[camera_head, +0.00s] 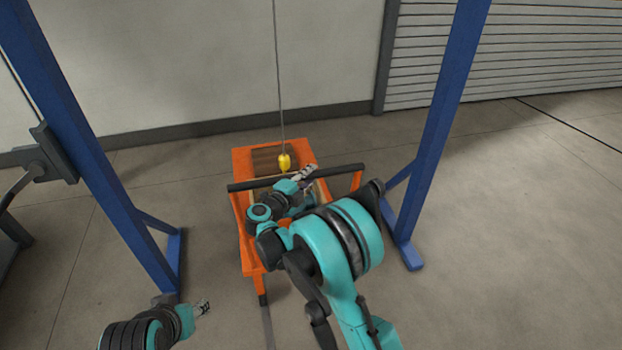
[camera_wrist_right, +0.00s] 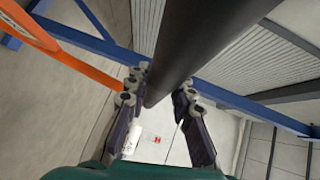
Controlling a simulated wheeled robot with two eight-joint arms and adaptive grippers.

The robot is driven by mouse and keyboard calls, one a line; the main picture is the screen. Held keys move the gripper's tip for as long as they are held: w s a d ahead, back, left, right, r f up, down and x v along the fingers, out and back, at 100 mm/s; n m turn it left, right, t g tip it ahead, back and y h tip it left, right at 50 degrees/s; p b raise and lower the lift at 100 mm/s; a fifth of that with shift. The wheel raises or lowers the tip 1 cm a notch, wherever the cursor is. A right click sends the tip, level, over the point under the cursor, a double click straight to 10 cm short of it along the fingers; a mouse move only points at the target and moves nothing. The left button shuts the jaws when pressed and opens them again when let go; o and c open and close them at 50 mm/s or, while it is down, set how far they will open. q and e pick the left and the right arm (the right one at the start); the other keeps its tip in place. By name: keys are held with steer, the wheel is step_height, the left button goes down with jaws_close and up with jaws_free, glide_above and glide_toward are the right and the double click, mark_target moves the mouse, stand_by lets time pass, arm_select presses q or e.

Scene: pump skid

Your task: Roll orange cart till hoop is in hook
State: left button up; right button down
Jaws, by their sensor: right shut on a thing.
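The orange cart (camera_head: 244,232) stands on the floor between two blue posts, partly hidden by my right arm. In the right wrist view the dark bar (camera_wrist_right: 205,40) passes between the fingers of the right gripper (camera_wrist_right: 162,100). The yellow hook (camera_head: 284,162) hangs on a cable above the cart, just beyond the bar in the picture. I cannot make out the hoop. My left gripper (camera_head: 203,307) is low at the left, away from the cart; its fingers are too small to judge.
A blue post (camera_head: 100,150) stands left of the cart and another blue post (camera_head: 440,120) right of it, with feet on the floor. A grey machine (camera_head: 45,160) is at the far left. A wall and shutter (camera_head: 500,45) close the back. Floor at right is clear.

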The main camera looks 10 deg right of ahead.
steer(key=c, duration=1.3)
jaws_free()
steer(key=v, duration=1.2)
